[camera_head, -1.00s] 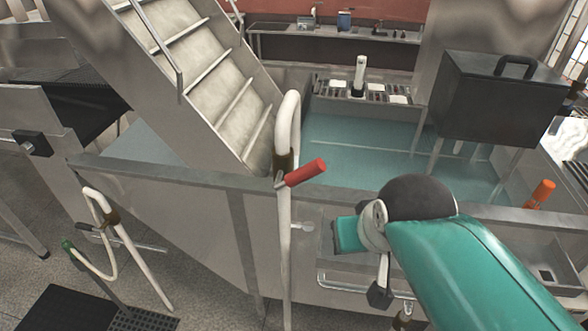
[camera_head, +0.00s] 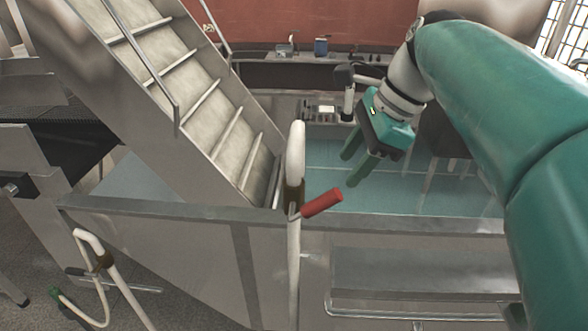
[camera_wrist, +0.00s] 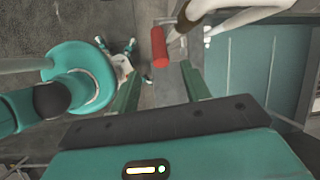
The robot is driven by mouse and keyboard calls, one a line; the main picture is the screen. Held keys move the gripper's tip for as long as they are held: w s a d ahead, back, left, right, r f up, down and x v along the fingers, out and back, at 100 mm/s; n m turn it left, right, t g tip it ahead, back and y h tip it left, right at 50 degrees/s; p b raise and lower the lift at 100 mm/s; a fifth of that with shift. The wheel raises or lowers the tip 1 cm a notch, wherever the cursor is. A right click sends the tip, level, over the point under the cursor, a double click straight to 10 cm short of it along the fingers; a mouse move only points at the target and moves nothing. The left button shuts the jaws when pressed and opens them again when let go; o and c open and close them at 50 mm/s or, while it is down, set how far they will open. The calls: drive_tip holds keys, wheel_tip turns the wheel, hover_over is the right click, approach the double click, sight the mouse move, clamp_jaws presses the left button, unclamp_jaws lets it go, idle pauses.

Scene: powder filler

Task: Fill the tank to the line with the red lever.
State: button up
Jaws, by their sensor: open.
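The red lever (camera_head: 322,203) sticks out to the right from a white curved pipe (camera_head: 296,150) at the tank's front rim. In the wrist view the red lever (camera_wrist: 159,46) shows ahead, between and beyond the fingers. The tank (camera_head: 440,190) holds blue-green water; I cannot make out a fill line for certain. My gripper (camera_head: 358,162) is open and empty, above the water, up and to the right of the lever and apart from it. Its fingers (camera_wrist: 158,85) also show in the wrist view.
A metal stair (camera_head: 205,100) rises at the left of the tank. A second, smaller pipe (camera_head: 110,265) stands at the front left. A metal rim (camera_head: 160,208) runs along the tank's front. A dark box (camera_head: 440,135) is partly hidden behind my arm.

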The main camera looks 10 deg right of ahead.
sight(322, 203)
drive_tip(key=x, duration=1.1)
drive_tip(key=shift+a+f, duration=0.2)
drive_tip(key=shift+f, duration=0.2)
drive_tip(key=shift+c, duration=0.2)
clamp_jaws()
